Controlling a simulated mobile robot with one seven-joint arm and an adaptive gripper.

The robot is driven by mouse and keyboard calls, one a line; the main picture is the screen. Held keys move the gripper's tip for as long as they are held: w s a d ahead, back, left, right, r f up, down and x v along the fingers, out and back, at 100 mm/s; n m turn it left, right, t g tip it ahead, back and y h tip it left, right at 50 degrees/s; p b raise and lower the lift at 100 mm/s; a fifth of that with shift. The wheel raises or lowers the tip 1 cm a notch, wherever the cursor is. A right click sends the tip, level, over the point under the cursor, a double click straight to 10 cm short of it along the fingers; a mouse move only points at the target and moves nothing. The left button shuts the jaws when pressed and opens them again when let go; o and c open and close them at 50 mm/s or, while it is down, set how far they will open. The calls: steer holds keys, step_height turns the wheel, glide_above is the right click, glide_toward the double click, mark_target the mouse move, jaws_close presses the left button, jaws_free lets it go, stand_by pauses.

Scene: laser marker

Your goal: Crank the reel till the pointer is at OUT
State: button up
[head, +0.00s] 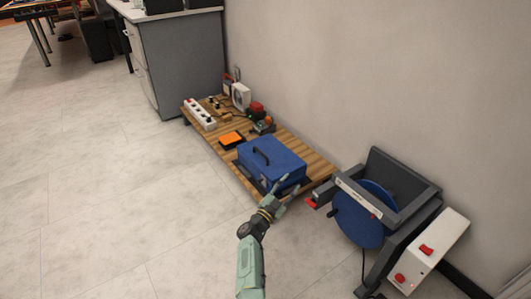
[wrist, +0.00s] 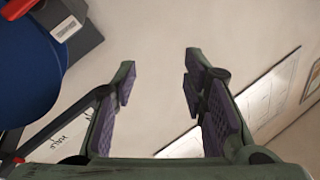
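The reel is a blue disc (head: 360,222) in a dark grey frame (head: 405,180) at the right of the head view. A pale strip (head: 356,196) crosses its front; its marks and the pointer are too small to read. A dark knob (head: 333,211) shows at the disc's left edge, perhaps the crank handle. My gripper (head: 284,192) is left of the reel, in front of the blue toolbox, apart from the reel. In the wrist view my gripper (wrist: 160,68) is open and empty, with the blue disc (wrist: 28,75) at the left edge.
A blue toolbox (head: 270,160) sits on a low wooden platform (head: 312,161) with a power strip (head: 200,114) and an orange item (head: 231,138). A white box with red switches (head: 430,250) stands right of the reel. The floor at left is clear.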

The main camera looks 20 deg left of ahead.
steer(key=w+a+r+n+t+y, duration=0.1)
steer(key=a+r+n+t+y, duration=0.1)
steer(key=a+r, duration=0.7)
steer(key=shift+a+r+t+y+b, duration=0.35)
steer(key=shift+r+t+y, duration=0.25)
steer(key=shift+r+y, duration=1.05)
steer(key=shift+r+h, duration=0.4)
steer(key=shift+h, duration=0.05)
steer(key=shift+c, duration=0.5)
